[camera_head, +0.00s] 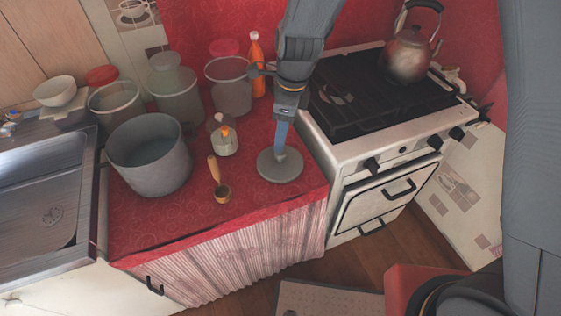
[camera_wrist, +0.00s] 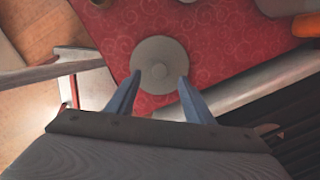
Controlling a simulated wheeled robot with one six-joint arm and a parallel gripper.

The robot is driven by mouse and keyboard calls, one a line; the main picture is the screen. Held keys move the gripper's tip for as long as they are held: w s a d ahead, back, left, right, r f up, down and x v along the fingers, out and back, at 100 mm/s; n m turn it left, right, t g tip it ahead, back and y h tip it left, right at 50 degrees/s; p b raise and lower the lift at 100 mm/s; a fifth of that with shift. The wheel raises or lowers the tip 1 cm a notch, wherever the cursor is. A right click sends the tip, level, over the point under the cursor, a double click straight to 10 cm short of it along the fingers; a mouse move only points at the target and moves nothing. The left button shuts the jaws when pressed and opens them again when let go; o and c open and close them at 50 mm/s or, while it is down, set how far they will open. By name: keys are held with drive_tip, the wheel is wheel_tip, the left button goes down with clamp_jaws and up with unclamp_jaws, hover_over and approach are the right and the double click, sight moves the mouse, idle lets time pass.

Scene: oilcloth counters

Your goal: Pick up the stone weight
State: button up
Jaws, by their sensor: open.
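The stone weight is a round grey disc with a small knob on top. It lies flat on the red oilcloth counter (camera_head: 240,205) near the stove side, and its disc (camera_head: 285,172) shows in the head view. In the wrist view the stone weight (camera_wrist: 160,52) lies just ahead of my fingertips. My gripper (camera_head: 281,142) points down above the weight, and its blue finger partly hides the knob. In the wrist view my gripper (camera_wrist: 160,77) is open and empty, with one finger to each side of the knob. I cannot tell whether the fingers touch the weight.
Clear canisters (camera_head: 176,98) and an orange bottle (camera_head: 256,62) stand behind. The stove (camera_head: 350,140) is close on the right.

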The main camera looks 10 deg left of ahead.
sight(280, 158)
drive_tip(key=shift+a+f+p, duration=0.2)
drive_tip(key=shift+f+p, duration=0.65)
drive_tip(key=shift+f, duration=2.15)
clamp_jaws()
drive_tip(key=shift+w, duration=0.1)
